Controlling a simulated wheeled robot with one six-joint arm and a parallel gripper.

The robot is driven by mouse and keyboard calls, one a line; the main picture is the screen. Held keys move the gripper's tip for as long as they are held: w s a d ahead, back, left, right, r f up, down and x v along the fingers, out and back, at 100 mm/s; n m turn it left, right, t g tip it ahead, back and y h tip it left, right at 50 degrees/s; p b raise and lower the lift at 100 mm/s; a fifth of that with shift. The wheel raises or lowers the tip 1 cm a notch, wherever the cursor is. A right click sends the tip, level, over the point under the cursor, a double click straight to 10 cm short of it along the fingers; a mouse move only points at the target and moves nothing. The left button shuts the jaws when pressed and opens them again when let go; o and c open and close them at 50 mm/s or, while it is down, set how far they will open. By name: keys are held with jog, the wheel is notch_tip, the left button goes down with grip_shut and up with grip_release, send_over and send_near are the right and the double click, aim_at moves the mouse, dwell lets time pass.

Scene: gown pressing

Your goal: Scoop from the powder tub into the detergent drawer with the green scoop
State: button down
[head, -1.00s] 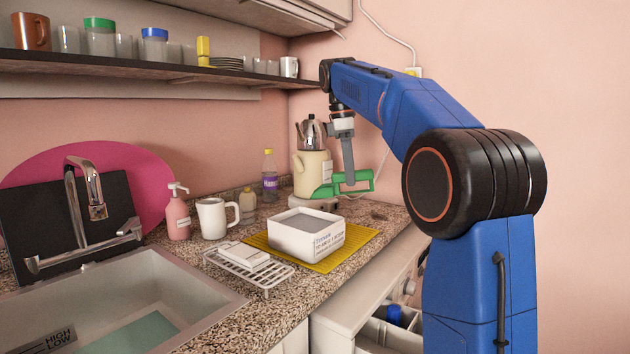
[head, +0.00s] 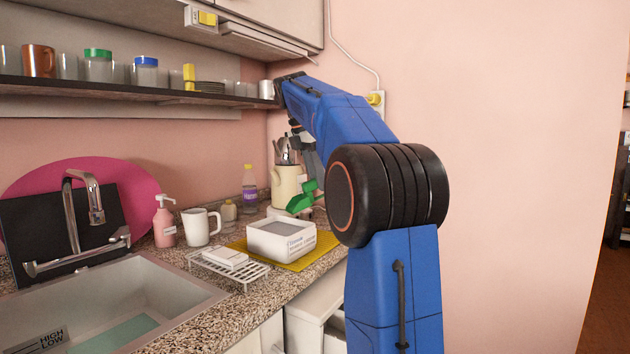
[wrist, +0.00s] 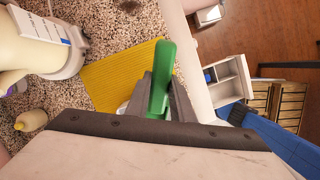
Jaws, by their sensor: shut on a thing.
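My gripper (head: 316,178) is shut on the green scoop (head: 302,198), which hangs above the counter behind the powder tub. In the wrist view the scoop (wrist: 163,75) stands between the fingers (wrist: 160,100); its bowl's contents cannot be made out. The powder tub (head: 285,246) is a white box with grey powder, on a yellow mat (head: 312,262). In the wrist view the open detergent drawer (wrist: 243,92) shows white compartments, to the right of the scoop. In the head view my arm hides most of the drawer area.
A cream utensil pot (head: 286,185) stands close behind the scoop. A white rack (head: 228,268), mug (head: 201,228), pink pump bottle (head: 164,222) and purple-labelled bottle (head: 249,190) stand left of the tub. The sink (head: 190,292) is at front left. A shelf (head: 130,90) runs above.

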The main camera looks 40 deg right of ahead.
aim_at(304, 184)
jog(key=shift+f, duration=0.1)
jog(key=shift+a+f+h, duration=0.35)
jog(key=shift+f+h, duration=0.05)
jog(key=shift+f, duration=0.45)
jog(key=shift+a+f+h, duration=0.3)
jog(key=shift+f+h, duration=0.1)
jog(key=shift+f, duration=0.45)
jog(key=shift+a+f+h, duration=0.35)
jog(key=shift+f+h, duration=0.05)
jog(key=shift+f, duration=0.45)
jog(key=shift+w+a, duration=0.2)
jog(key=shift+a, duration=0.3)
jog(key=shift+w+a, duration=0.15)
jog(key=shift+a, duration=0.3)
jog(key=shift+w+a, duration=0.15)
jog(key=shift+a, duration=1.1)
jog(key=shift+w+a, duration=0.15)
jog(key=shift+a, duration=1.05)
jog(key=shift+s+d+r+y, duration=0.1)
jog(key=shift+d+r+y, duration=0.15)
jog(key=shift+d+y, duration=0.55)
jog(key=shift+s+d+r+y, duration=0.1)
jog(key=shift+d+r+y, duration=0.2)
jog(key=shift+y, duration=0.9)
jog(key=shift+s+d+r+t+y, duration=0.1)
jog(key=shift+d+r+t+y, duration=0.05)
jog(key=shift+d+r+y, duration=0.55)
jog(key=shift+s+d+r+t+y, duration=0.15)
jog(key=shift+d+r+y, duration=0.3)
jog(key=shift+r, duration=0.35)
